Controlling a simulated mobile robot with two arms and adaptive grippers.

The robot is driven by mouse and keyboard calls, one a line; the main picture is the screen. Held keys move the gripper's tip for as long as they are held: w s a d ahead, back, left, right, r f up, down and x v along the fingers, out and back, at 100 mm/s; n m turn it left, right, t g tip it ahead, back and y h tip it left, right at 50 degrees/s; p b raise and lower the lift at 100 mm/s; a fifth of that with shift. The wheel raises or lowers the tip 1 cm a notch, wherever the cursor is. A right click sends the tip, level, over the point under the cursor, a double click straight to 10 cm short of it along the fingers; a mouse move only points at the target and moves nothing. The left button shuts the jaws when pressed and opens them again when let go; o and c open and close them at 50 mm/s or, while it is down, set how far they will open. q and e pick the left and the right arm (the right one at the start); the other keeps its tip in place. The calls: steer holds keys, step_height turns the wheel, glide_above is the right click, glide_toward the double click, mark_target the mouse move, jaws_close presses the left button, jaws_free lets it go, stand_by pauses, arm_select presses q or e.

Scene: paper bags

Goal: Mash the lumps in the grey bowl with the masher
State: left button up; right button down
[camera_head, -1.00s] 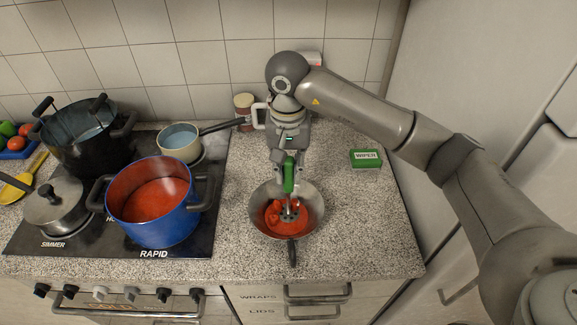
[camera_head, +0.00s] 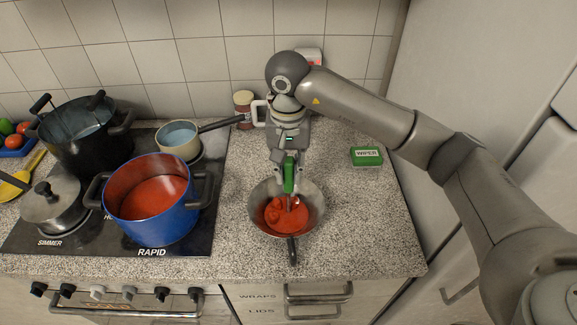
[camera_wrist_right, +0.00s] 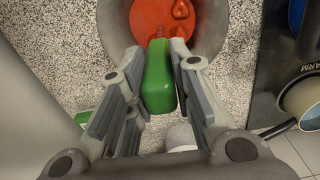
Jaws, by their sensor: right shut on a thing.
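The grey bowl (camera_head: 262,190) stands on the counter right of the hob, with its dark handle toward the front edge. It holds red sauce with red lumps (camera_head: 272,214); the lumps also show in the right wrist view (camera_wrist_right: 181,9). My right gripper (camera_head: 288,184) is above the bowl, shut on the green handle of the masher (camera_head: 289,175). The green handle fills the space between the fingers in the right wrist view (camera_wrist_right: 158,80). The masher's head is down in the red sauce and mostly hidden. My left gripper is not in view.
A blue pot (camera_head: 170,226) of red sauce stands on the hob left of the bowl. A small pan (camera_head: 179,141), a black pot (camera_head: 85,150) and a lidded pot (camera_head: 55,206) are also there. A green WIPER box (camera_head: 366,156) lies right. A jar (camera_head: 243,102) stands behind.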

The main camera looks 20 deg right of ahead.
steer(key=shift+s+f+b, duration=0.1)
steer(key=shift+f+b, duration=0.2)
steer(key=shift+b, duration=0.1)
stand_by(1.1)
steer(key=shift+r, duration=0.1)
step_height(320, 180, up, 2)
steer(key=shift+p, duration=0.5)
steer(key=shift+r, duration=0.4)
